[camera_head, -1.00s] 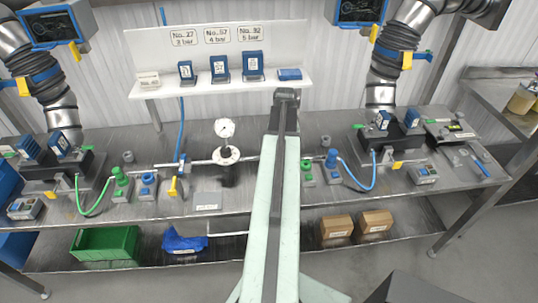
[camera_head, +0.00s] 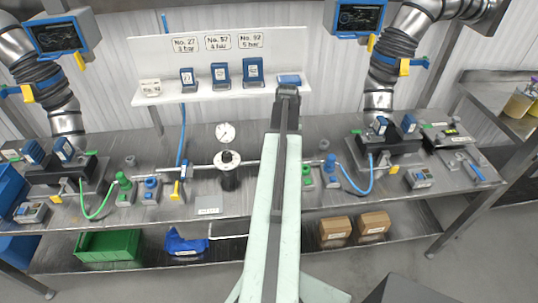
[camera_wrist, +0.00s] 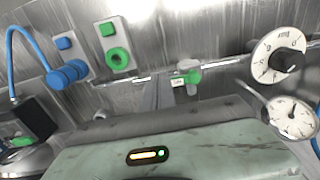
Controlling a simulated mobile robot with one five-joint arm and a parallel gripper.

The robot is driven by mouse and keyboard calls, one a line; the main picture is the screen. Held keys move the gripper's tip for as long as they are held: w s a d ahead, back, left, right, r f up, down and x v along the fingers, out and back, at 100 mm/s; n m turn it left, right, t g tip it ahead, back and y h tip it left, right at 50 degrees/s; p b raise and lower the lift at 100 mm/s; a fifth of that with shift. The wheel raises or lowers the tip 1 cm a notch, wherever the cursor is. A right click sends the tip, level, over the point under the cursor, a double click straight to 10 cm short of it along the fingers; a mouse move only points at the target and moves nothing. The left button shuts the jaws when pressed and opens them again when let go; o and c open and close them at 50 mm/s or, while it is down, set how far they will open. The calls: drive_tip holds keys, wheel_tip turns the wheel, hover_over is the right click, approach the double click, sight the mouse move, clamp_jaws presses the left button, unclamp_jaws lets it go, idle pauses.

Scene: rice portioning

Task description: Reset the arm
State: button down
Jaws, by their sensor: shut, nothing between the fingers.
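My arm stretches out over the steel bench (camera_head: 330,150) in the head view, from the bottom edge up to the back shelf's front edge. My gripper is hard to make out at its far end in that view. In the wrist view my gripper (camera_wrist: 165,92) shows as two narrow grey fingers close together, shut and empty. Behind the fingers are a green valve handle (camera_wrist: 190,77), a dial knob (camera_wrist: 283,60) and a pressure gauge (camera_wrist: 293,117). The gauge also stands on the bench in the head view (camera_head: 225,133), left of my arm.
A white shelf (camera_head: 210,95) holds several blue blocks below pressure labels. Ribbed metal ducts (camera_head: 399,52) hang at both sides, with monitors (camera_head: 360,17). Blue and green hoses and connectors stand on the bench. A green crate (camera_head: 108,246) and cardboard boxes (camera_head: 374,224) sit underneath.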

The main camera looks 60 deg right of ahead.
drive_tip(key=r, duration=0.1)
drive_tip(key=r+p, duration=0.2)
drive_tip(key=shift+s+a+r, duration=0.15)
drive_tip(key=shift+a, duration=0.1)
